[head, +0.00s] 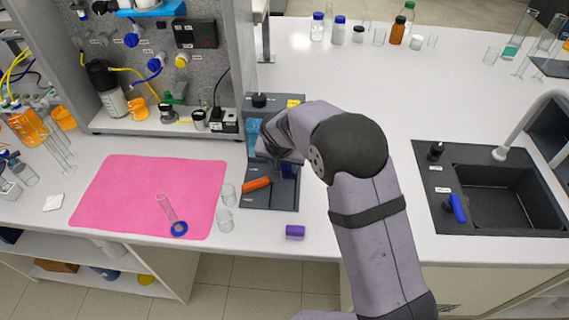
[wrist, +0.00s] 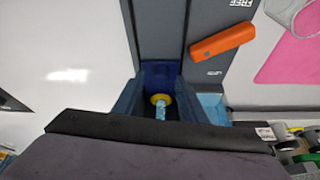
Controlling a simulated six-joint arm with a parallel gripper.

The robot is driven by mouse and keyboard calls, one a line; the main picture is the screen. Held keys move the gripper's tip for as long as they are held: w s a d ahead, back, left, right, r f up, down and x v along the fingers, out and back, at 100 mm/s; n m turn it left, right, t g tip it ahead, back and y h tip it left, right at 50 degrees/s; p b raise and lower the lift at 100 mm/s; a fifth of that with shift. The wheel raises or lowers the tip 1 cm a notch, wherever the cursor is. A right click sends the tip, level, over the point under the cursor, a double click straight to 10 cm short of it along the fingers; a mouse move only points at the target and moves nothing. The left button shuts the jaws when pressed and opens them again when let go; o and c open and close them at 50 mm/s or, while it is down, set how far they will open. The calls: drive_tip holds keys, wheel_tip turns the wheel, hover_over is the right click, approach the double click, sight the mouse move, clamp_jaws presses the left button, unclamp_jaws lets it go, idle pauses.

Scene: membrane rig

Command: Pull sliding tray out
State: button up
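The membrane rig (head: 268,200) is a dark grey unit on the white bench, with an orange handle (head: 257,183) lying across its front part. The orange handle also shows in the wrist view (wrist: 222,39). A dark blue block (head: 289,171) sits at the rig below my gripper; it shows in the wrist view (wrist: 160,72) with a yellow ring and a light blue piece beside it. I cannot tell which part is the sliding tray. My gripper (head: 284,157) is over the rig, close to the dark blue block. Its fingertips are not clear, and contact cannot be made out.
A pink mat (head: 140,195) with a blue-ended glass tube lies left of the rig. A purple block (head: 295,232) lies near the front edge. A sink (head: 500,195) is at right. A pegboard station stands behind left.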

drive_tip(key=shift+w+f, duration=0.2)
drive_tip(key=shift+f, duration=0.2)
clamp_jaws()
drive_tip(key=s+b, duration=0.4)
drive_tip(key=s, duration=0.1)
drive_tip(key=shift+a+f, duration=0.1)
drive_tip(key=shift+s+b, duration=2.15)
drive_tip(key=shift+s, duration=0.95)
